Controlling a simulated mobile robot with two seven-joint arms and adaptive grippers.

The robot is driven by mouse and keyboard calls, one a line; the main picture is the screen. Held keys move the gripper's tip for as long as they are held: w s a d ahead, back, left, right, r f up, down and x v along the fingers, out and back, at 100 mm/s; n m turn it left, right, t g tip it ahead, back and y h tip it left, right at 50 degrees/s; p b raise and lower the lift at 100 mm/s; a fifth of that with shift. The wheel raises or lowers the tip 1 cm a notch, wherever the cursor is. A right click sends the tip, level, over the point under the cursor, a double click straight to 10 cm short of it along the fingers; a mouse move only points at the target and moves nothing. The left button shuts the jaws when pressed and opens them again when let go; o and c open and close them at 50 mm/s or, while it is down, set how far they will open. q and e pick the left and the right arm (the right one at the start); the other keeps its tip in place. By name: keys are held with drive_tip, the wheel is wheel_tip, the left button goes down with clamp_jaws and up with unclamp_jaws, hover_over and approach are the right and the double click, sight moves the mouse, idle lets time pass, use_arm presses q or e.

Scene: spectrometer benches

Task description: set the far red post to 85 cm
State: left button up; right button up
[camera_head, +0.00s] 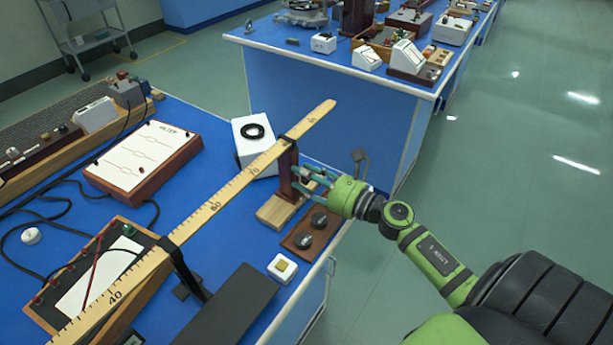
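The far red post (284,176) is dark red and stands upright on a pale wooden foot (278,211). A black clip at its top meets the long wooden rule (190,227). The clip sits beyond the 70 label and before a farther label too small to read surely; its exact reading cannot be told. My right gripper (296,180) comes in from the right, its teal fingers at the post, spread apart. Whether they press on the post is not clear. A dark nearer support (187,270) holds the rule beyond the 40 label. My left gripper is not in view.
A white box with a black ring (254,142) stands just behind the post. A brown plate with two dark knobs (311,229) lies right of the foot, near the blue bench's edge. A white button box (282,268) sits in front. Another bench (330,85) stands beyond.

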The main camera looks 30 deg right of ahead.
drive_tip(key=shift+s, duration=0.15)
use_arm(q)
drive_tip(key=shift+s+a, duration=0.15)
use_arm(e)
drive_tip(key=v, duration=1.1)
drive_tip(key=shift+s+d, duration=0.15)
drive_tip(key=shift+s, duration=0.2)
